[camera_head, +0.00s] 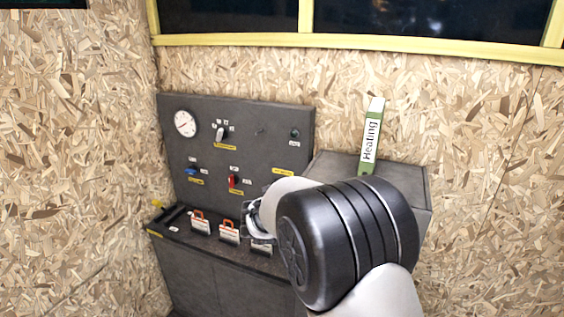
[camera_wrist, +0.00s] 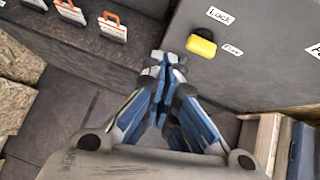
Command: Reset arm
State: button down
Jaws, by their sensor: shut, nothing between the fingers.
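My gripper (camera_wrist: 165,68) is shut and empty in the wrist view, its fingertips together near the dark panel's base. In the head view my gripper (camera_head: 256,222) is partly hidden behind my arm, in front of the dark console (camera_head: 195,272). My arm bends across the middle right of the head view.
The upright grey panel (camera_head: 262,115) carries a gauge (camera_head: 185,123), a red switch (camera_head: 233,181) and a blue switch (camera_head: 192,171). Red-handled padlock tags (camera_head: 229,233) stand on the console ledge. A "Heating" binder (camera_head: 371,140) stands on a grey box (camera_head: 409,178). A yellow knob (camera_wrist: 201,46) shows in the wrist view.

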jog(key=s+r+n+t+y+b, duration=0.1)
jog(key=s+r+n+t+y, duration=0.2)
jog(key=r+n, duration=0.85)
jog(key=s+r+n+g+y+b, duration=0.1)
jog(key=s+r+n+y, duration=0.2)
jog(key=s+r+n, duration=0.35)
jog(key=s+d+f+n+g+h+b, duration=0.1)
jog(key=s+d+f+n, duration=0.3)
jog(key=s, duration=0.7)
jog(key=s+d+f+n+g+h, duration=0.1)
jog(key=s+d+f+n+g, duration=0.2)
jog(key=s+n, duration=0.6)
jog(key=s+d+f+n+g+h+b, duration=0.1)
jog(key=s+d+f+n, duration=0.3)
jog(key=s, duration=1)
jog(key=d+n+g, duration=0.1)
jog(key=d+n, duration=0.2)
jog(key=shift+d+f+g+h+b, duration=0.2)
jog(key=shift+f+g+h+b, duration=0.1)
jog(key=shift+f+h+b, duration=0.1)
jog(key=shift+s, duration=0.1)
